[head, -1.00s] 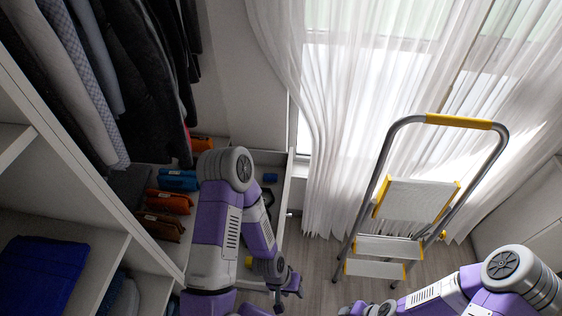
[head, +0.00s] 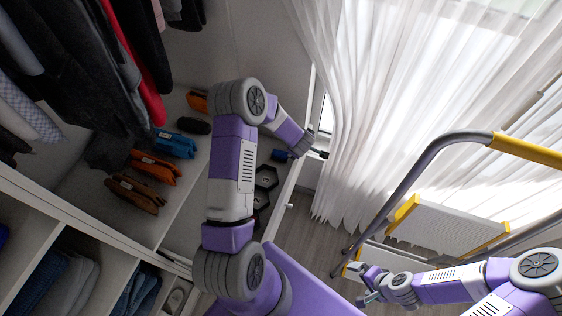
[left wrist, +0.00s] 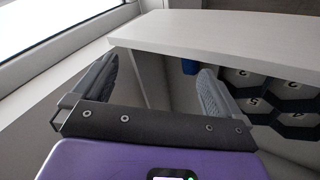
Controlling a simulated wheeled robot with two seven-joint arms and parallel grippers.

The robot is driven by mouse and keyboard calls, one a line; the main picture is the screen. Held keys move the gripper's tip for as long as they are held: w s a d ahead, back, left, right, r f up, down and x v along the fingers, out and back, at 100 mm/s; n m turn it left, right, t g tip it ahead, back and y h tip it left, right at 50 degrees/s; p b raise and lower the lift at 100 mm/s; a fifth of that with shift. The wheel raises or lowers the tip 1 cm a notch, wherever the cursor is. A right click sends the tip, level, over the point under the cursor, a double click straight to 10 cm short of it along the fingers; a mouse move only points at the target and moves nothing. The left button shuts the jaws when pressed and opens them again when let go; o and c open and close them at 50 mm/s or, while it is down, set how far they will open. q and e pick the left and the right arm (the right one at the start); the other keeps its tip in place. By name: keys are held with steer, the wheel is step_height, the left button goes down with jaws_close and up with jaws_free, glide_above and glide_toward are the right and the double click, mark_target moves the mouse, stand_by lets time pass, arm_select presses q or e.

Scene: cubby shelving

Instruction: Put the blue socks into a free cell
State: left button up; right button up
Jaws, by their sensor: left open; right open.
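A small blue bundle (head: 279,155), which looks like the blue socks, lies in the open drawer near the window end; a bit of blue also shows in the left wrist view (left wrist: 189,66). Black hexagonal cells (head: 266,178) lie beside it, partly hidden by my left arm. In the left wrist view the cells (left wrist: 262,105) carry pale marks, and the visible ones look empty. My left gripper (head: 318,148) is past the drawer's edge near the curtain, open and empty; its spread fingers show in its wrist view (left wrist: 155,90). My right gripper (head: 366,285) is open and empty, before the stepladder.
Clothes hang above. The white drawer front (head: 289,197) borders the cells. A stepladder (head: 447,222) stands at right. Floor between is clear.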

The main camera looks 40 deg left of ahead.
mark_target(280, 153)
arm_select(q)
steer(key=a+f+n+g+b, duration=0.1)
steer(key=a+f+n, duration=0.1)
steer(key=n, duration=0.4)
steer(key=a+f+n+g+b, duration=0.1)
steer(key=a+f+n+g, duration=0.1)
steer(key=a+n, duration=0.3)
steer(key=a+f+n+g+b, duration=0.2)
steer(key=a+f+n, duration=0.1)
steer(key=n, duration=0.3)
steer(key=shift+w+a+n, duration=0.3)
steer(key=shift+w+a, duration=0.1)
steer(key=shift+a, duration=0.25)
steer(key=shift+f+n+g+h, duration=0.4)
steer(key=shift+n+h, duration=0.1)
steer(key=shift+n, duration=0.4)
steer(key=n, duration=0.1)
steer(key=n+h, duration=0.1)
steer(key=h+b, duration=0.1)
steer(key=shift+w+d+f+n, duration=0.2)
steer(key=shift+d+f+n, duration=0.05)
steer(key=shift+f+n, duration=0.15)
steer(key=shift+d+f, duration=0.1)
steer(key=shift+f, duration=0.7)
step_height(280, 153, down, 6)
steer(key=shift+s+r+b, duration=0.15)
steer(key=shift+r+b, duration=0.05)
steer(key=shift+b, duration=0.9)
steer(key=c, duration=1)
